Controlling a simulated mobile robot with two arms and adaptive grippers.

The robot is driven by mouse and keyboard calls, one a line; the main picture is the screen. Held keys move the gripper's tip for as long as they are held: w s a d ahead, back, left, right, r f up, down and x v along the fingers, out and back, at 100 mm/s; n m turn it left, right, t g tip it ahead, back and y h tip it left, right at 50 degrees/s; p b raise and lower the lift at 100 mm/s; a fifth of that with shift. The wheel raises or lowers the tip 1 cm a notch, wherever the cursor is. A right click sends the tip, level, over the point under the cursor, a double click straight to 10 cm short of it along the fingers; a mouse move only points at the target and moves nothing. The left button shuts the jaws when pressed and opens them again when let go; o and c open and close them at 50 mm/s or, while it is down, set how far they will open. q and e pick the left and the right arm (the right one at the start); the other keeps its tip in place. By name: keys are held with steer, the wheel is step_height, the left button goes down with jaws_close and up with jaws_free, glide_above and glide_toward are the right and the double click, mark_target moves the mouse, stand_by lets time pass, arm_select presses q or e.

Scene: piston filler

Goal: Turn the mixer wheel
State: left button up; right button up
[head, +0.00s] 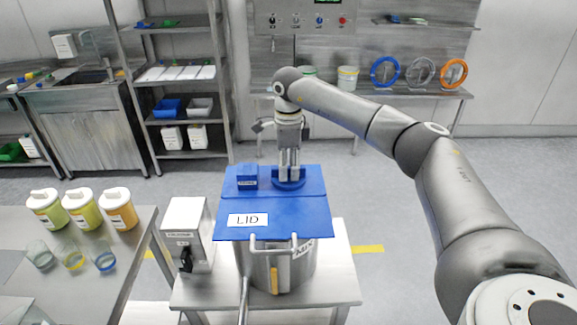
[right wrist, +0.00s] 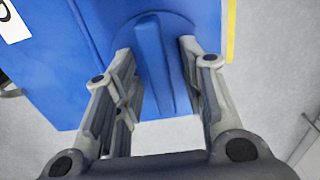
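The steel mixer pot (head: 284,265), with a label that seems to read MIX, stands on a small table under a flat blue lid (head: 300,222) marked LID. A round blue part with a raised ridge, which looks like the mixer wheel (head: 289,185), sits at the lid's far side. My right gripper (head: 289,174) points down over it. In the right wrist view the wheel's ridge (right wrist: 155,70) lies between the spread fingers of the right gripper (right wrist: 156,52), with gaps showing on both sides. The right gripper is open. My left gripper is not in view.
A grey switch box (head: 185,236) stands left of the pot. A table at left holds several lidded containers (head: 83,209) and glass jars (head: 72,256). A back bench carries blue, grey and orange rings (head: 453,73). The floor behind the pot is clear.

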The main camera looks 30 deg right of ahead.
mark_target(289, 166)
step_height(289, 166, up, 12)
stand_by(0.4)
steer(key=shift+f, duration=0.1)
stand_by(0.7)
step_height(289, 166, down, 2)
steer(key=b, duration=0.2)
steer(key=shift+f+b, duration=0.2)
steer(key=shift+b, duration=0.1)
step_height(289, 166, down, 10)
steer(key=shift+r+p, duration=0.15)
steer(key=shift+p, duration=1)
jaws_close()
